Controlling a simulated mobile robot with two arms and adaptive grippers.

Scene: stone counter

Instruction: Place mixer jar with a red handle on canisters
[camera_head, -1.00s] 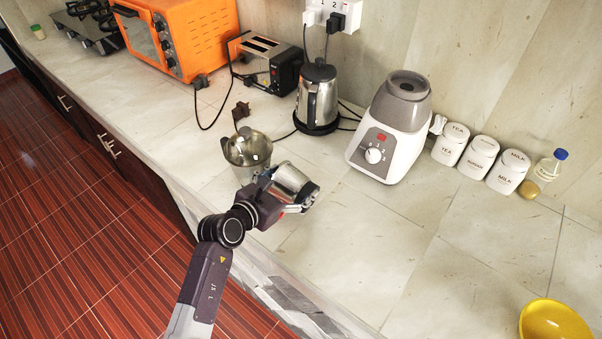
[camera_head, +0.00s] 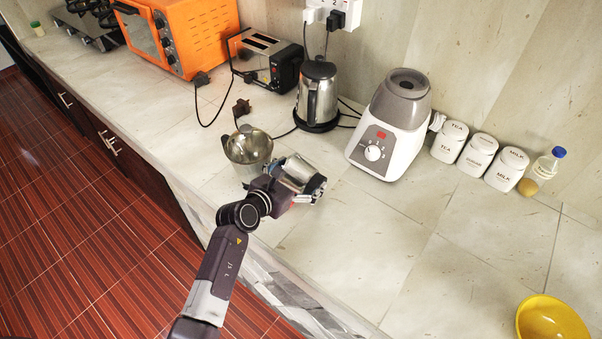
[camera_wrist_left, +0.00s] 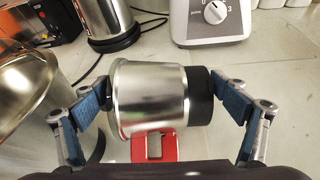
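The mixer jar (camera_head: 296,170) is a small steel cup with a black base. It lies on its side between the fingers of my left gripper (camera_head: 312,190), near the counter's front edge. In the left wrist view the jar (camera_wrist_left: 150,92) spans the two blue-padded fingers of the gripper (camera_wrist_left: 160,95), one at its rim and one at its black base. Its red handle (camera_wrist_left: 153,146) points toward the wrist. Whether the jar touches the counter cannot be told. Three white lidded canisters (camera_head: 477,157) stand in a row against the wall at right. My right gripper is not in view.
A larger steel jar (camera_head: 248,147) stands just left of the gripper. Behind are a kettle (camera_head: 318,92), a toaster (camera_head: 265,62) and a white-grey mixer base (camera_head: 393,128). A bottle (camera_head: 546,168) flanks the canisters; a yellow bowl (camera_head: 545,322) sits front right. The counter's middle right is clear.

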